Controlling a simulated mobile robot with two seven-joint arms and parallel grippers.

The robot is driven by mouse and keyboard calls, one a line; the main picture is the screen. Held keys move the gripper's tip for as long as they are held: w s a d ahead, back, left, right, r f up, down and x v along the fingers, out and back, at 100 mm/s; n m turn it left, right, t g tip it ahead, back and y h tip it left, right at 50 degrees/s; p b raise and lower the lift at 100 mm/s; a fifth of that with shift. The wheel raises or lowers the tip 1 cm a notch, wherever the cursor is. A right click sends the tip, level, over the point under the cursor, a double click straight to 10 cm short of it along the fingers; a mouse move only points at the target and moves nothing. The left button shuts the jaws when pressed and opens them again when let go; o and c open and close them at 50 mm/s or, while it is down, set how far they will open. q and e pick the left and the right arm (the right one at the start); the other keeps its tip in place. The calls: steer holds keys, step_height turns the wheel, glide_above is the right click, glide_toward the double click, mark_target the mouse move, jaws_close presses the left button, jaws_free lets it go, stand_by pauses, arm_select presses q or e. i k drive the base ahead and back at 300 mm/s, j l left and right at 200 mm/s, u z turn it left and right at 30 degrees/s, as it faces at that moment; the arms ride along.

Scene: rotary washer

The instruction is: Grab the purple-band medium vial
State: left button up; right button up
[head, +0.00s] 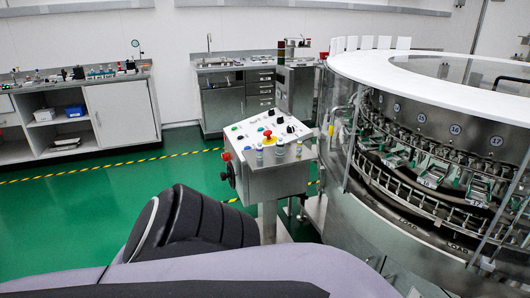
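Three small vials stand upright in a row along the front edge of the control panel (250,136): a left vial (259,155), a middle vial (279,152) and a right vial (299,149). Their bands are too small for me to tell surely which is purple or which is medium. None of them is held. Neither of my grippers is in view. Dark and light grey parts of my own body fill the lower left and bottom.
The round washer (360,185) with a white top rim stands close on the right. A red emergency knob (267,133) sits on the panel behind the vials. A steel sink cabinet (222,100) and a left bench (122,110) stand at the back. Green floor lies open left of the panel.

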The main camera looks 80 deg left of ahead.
mark_target(259, 148)
steer(key=u, duration=2.55)
steer(key=i+j, duration=0.1)
steer(key=j, duration=0.3)
steer(key=i+j+z, duration=0.15)
steer(key=j, duration=0.2)
steer(key=i+j+z, duration=0.15)
steer(key=j, duration=0.25)
steer(key=i+j+z, duration=0.1)
steer(key=i+z, duration=0.4)
steer(key=i, duration=0.55)
